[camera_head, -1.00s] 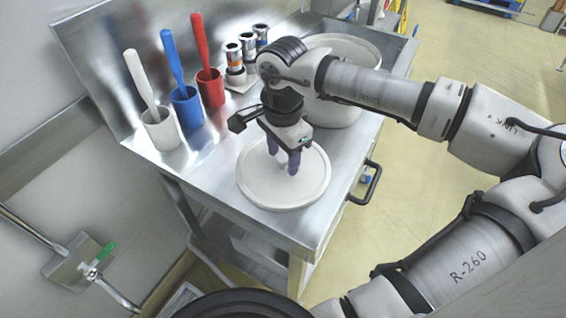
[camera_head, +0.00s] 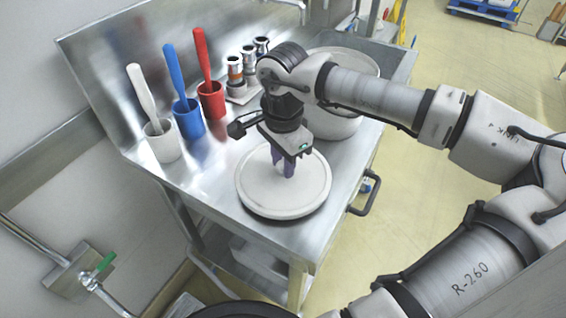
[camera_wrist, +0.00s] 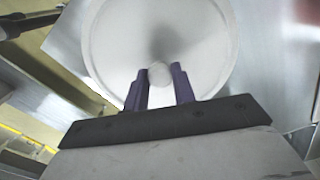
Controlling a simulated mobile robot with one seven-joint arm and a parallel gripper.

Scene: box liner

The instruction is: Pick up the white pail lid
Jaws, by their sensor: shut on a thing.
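The white pail lid (camera_head: 258,192) is a round pale disc with a raised rim, over the front of the steel table. A dark shadow shows under its front and right edge, and it looks slightly above the tabletop. My gripper (camera_head: 284,170) points down at the lid's middle with its purple fingers closed on the small centre knob. In the wrist view the lid (camera_wrist: 115,40) fills the top middle, and its round knob (camera_wrist: 159,74) sits between the two fingers. The far side of the knob is hidden.
A large white pail (camera_head: 340,127) stands behind my gripper, partly covered by my arm. White (camera_head: 162,142), blue (camera_head: 189,118) and red (camera_head: 212,101) cups with handled tools line the left back. Small metal-topped cylinders (camera_head: 235,72) stand near the backsplash. A black handle (camera_head: 368,195) juts from the table's right side.

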